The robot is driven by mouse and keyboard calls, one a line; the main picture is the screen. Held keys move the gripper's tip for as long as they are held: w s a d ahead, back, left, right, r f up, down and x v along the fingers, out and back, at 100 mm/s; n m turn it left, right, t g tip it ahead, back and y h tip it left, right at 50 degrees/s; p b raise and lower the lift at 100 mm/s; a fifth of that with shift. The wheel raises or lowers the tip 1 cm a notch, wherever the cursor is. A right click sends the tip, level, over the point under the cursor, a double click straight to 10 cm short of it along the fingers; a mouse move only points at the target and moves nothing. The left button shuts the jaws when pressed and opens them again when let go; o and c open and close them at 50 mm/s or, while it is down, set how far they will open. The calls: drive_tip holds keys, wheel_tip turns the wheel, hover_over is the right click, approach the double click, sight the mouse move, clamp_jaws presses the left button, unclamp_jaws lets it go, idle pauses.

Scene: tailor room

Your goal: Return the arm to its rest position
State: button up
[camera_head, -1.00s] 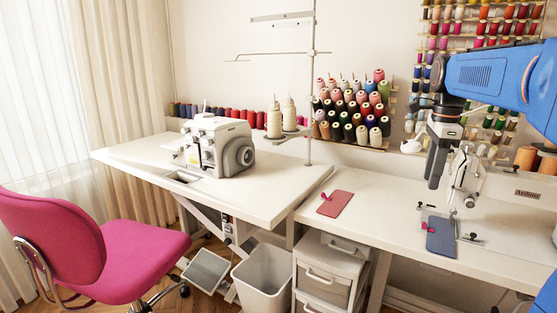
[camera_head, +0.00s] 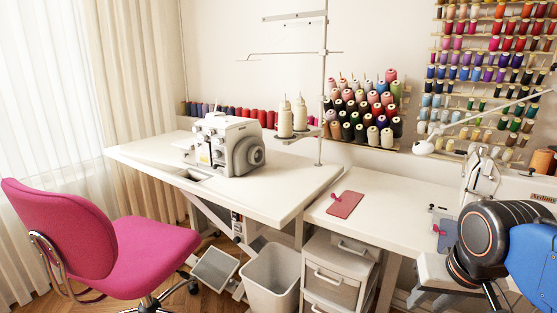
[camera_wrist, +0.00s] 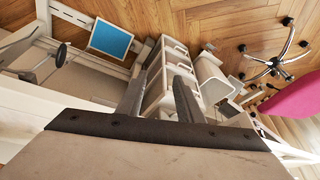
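My gripper (camera_wrist: 157,88) shows in the wrist view with its two dark fingers apart and nothing between them. It points over the white drawer unit and the floor. In the head view my blue and black arm is drawn in at the lower right, and its gripper cannot be made out there. The arm hides much of the right table and most of the blue fabric piece (camera_head: 446,236) by the sewing machine (camera_head: 482,172).
A red fabric piece (camera_head: 345,204) lies on the right table. A white drawer unit (camera_head: 338,275), a bin (camera_head: 272,279) and a pink chair (camera_head: 150,255) stand in front of the tables. An overlock machine (camera_head: 228,146) stands on the left table. Wood floor shows between them.

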drive_tip(key=s+f+n, duration=0.2)
drive_tip(key=f, duration=0.1)
drive_tip(key=shift+s+a+f, duration=0.1)
drive_tip(key=shift+s+a, duration=0.15)
drive_tip(key=shift+a, duration=0.1)
idle(0.7)
